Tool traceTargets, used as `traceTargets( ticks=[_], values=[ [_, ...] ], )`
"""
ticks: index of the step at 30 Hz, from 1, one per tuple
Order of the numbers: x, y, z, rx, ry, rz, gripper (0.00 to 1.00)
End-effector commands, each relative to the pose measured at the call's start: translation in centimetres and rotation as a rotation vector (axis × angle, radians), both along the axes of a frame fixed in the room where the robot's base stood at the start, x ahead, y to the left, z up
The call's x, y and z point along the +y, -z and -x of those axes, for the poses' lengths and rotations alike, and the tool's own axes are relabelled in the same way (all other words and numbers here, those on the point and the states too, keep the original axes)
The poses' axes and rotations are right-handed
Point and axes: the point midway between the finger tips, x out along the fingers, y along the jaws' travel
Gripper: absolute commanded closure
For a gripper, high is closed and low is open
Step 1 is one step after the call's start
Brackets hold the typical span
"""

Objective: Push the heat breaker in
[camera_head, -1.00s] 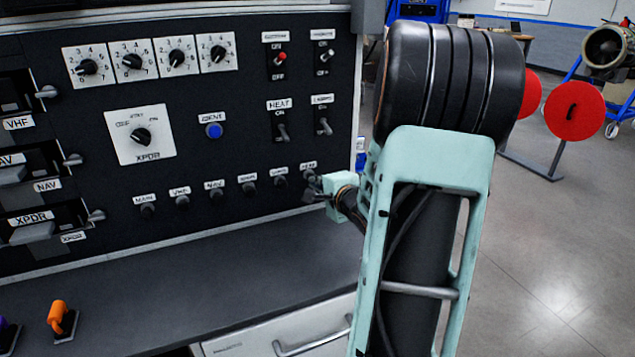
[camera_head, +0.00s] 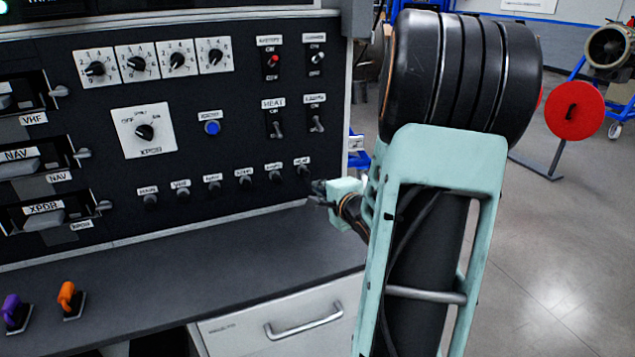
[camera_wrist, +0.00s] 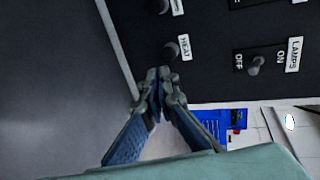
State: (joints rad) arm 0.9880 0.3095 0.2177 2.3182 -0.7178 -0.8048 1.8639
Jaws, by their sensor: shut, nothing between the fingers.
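The heat breaker (camera_wrist: 170,51) is a small dark round knob beside its HEAT label (camera_wrist: 183,48) in the wrist view. In the head view the breaker (camera_head: 305,174) is the rightmost of the bottom row on the black panel. My gripper (camera_wrist: 159,74) is shut and empty, its fingertips together just below the breaker in the wrist view. In the head view my gripper (camera_head: 318,189) is close to the panel, just right of and below the breaker. I cannot tell whether the fingertips touch it or how far the knob stands out.
A LAMPS toggle switch (camera_wrist: 256,66) is right of the breaker in the wrist view. Other breakers (camera_head: 213,188) line the bottom row. A HEAT toggle (camera_head: 277,127) sits above them. The grey desk (camera_head: 190,255) below the panel holds orange (camera_head: 68,297) and purple (camera_head: 14,310) levers.

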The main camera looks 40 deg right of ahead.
Motion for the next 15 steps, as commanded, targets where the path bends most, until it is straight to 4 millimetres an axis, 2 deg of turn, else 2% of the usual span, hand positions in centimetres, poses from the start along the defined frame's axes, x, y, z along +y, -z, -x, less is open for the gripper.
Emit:
traceTargets(
  ticks=[3,6,10,15],
  values=[
    [0.5,-1.1,2.6,0.002,0.002,0.001,1.0],
    [1.0,-1.5,4.0,0.001,0.001,0.0,1.0],
    [1.2,-1.8,5.3,0.0,0.001,-0.001,1.0],
    [1.5,-1.9,5.9,0.001,-0.001,-0.001,1.0]
  ],
)
